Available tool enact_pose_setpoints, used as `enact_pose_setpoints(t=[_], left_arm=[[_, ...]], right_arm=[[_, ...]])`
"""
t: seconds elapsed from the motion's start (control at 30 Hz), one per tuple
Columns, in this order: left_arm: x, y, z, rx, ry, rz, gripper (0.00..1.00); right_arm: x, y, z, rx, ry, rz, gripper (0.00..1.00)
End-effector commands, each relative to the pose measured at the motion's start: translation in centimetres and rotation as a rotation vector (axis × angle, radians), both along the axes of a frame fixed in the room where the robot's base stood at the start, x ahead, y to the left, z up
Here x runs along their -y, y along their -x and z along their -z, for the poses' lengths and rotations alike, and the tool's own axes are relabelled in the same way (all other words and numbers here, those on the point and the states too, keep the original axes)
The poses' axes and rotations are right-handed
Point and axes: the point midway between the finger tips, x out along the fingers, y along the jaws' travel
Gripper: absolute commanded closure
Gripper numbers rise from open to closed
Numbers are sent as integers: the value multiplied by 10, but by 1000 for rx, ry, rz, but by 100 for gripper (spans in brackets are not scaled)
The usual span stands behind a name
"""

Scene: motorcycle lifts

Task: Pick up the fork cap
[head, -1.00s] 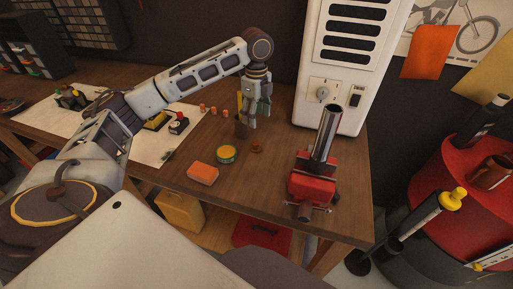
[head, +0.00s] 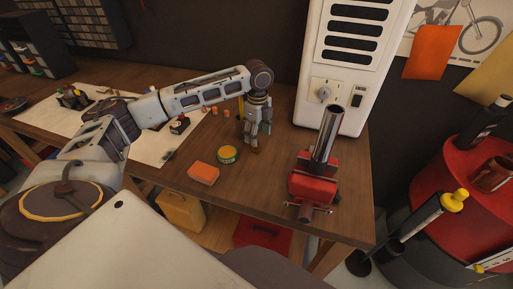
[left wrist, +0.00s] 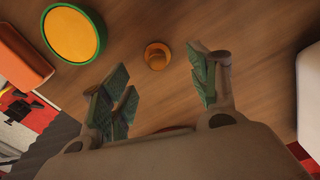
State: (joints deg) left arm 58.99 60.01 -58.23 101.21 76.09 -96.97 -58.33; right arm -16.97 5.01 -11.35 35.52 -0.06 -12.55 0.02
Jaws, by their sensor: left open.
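The fork cap (left wrist: 157,56) is a small round orange-brown piece with a raised centre, lying on the wooden bench in the left wrist view. My left gripper (left wrist: 163,88) is open, with its green-padded fingers on either side of the line to the cap. The cap is a little beyond the fingertips and nothing is between the pads. In the head view my left gripper (head: 252,143) points down, low over the bench, and mostly hides the cap. My right gripper is not in view.
A round green-rimmed orange tin (head: 228,154) and an orange block (head: 203,174) lie left of the gripper. A red vise (head: 312,187) holds an upright metal tube (head: 326,132) at the right. A white cabinet (head: 345,70) stands behind. Bench between tin and vise is clear.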

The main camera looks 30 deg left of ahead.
Motion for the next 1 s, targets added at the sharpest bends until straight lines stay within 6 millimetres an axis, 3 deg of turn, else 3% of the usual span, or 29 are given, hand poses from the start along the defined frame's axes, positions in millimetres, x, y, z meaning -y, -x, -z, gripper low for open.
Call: enact_pose_setpoints(t=[0.47, 1.0], left_arm=[[0, 0, 5, 0, 0, 0, 40], [0, 3, 52, 0, 0, 1, 40]], right_arm=[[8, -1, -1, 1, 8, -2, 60], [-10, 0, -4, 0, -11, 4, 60]])
